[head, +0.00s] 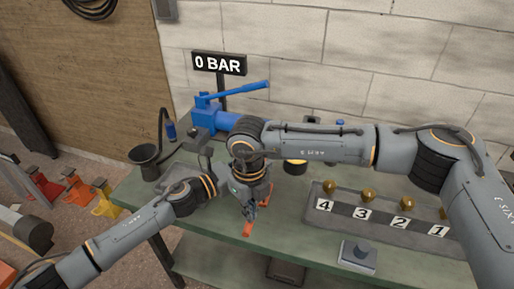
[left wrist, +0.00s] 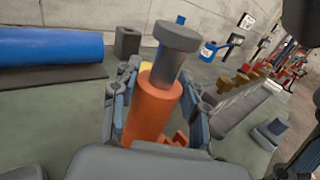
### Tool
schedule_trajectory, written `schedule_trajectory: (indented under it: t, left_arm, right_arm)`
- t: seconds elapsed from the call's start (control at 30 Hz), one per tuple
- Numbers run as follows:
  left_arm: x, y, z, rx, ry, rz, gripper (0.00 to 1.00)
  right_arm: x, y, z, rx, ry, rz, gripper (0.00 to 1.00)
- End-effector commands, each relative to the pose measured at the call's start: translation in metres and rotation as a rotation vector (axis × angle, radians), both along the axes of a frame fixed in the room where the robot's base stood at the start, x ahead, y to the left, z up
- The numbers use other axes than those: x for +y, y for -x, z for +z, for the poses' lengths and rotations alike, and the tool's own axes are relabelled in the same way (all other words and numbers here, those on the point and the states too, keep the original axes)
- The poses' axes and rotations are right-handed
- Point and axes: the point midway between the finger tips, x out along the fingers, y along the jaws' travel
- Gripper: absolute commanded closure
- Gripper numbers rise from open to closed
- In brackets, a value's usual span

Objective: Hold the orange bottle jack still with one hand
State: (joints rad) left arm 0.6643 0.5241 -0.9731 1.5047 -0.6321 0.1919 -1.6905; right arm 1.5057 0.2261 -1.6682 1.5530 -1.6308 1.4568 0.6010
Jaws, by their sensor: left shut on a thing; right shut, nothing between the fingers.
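The orange bottle jack (left wrist: 152,108) stands between the fingers of my left gripper (left wrist: 157,85) in the left wrist view, with its grey ram and wide cap on top. The left gripper is shut on its body. In the head view my left wrist comes in from the left, and its fingers and most of the jack are hidden behind my right arm. Orange parts (head: 247,229) show beside my right gripper (head: 250,209), too small to tell apart. The right gripper points down, shut and empty, close to these parts.
A blue pump (head: 211,118) stands at the back under a "0 BAR" sign (head: 218,64). A black cup (head: 145,161) is at the left end of the green bench (head: 215,236). A numbered rack (head: 381,228) with brass fittings and a grey block (head: 357,258) lie right.

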Motion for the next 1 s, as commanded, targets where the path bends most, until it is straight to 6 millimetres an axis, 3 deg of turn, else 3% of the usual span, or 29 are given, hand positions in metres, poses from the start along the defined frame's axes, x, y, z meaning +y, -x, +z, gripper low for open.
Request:
schedule_trajectory:
  t: [0.03, 0.17, 0.57, 1.0]
  left_arm:
    - [0.000, -0.001, 0.002, -0.002, 0.001, 0.001, 1.00]
    - [0.000, -0.001, 0.002, -0.003, 0.002, 0.001, 1.00]
    - [0.000, -0.001, 0.002, -0.003, 0.002, 0.001, 1.00]
    - [0.001, -0.001, 0.002, -0.003, 0.002, 0.002, 1.00]
  right_arm:
    - [-0.001, 0.000, -0.008, 0.002, 0.003, -0.002, 1.00]
    - [-0.001, -0.001, -0.004, -0.002, 0.002, -0.002, 1.00]
    - [-0.001, 0.000, 0.036, 0.001, 0.002, -0.001, 1.00]
    - [0.000, 0.000, 0.037, 0.001, 0.001, 0.000, 1.00]
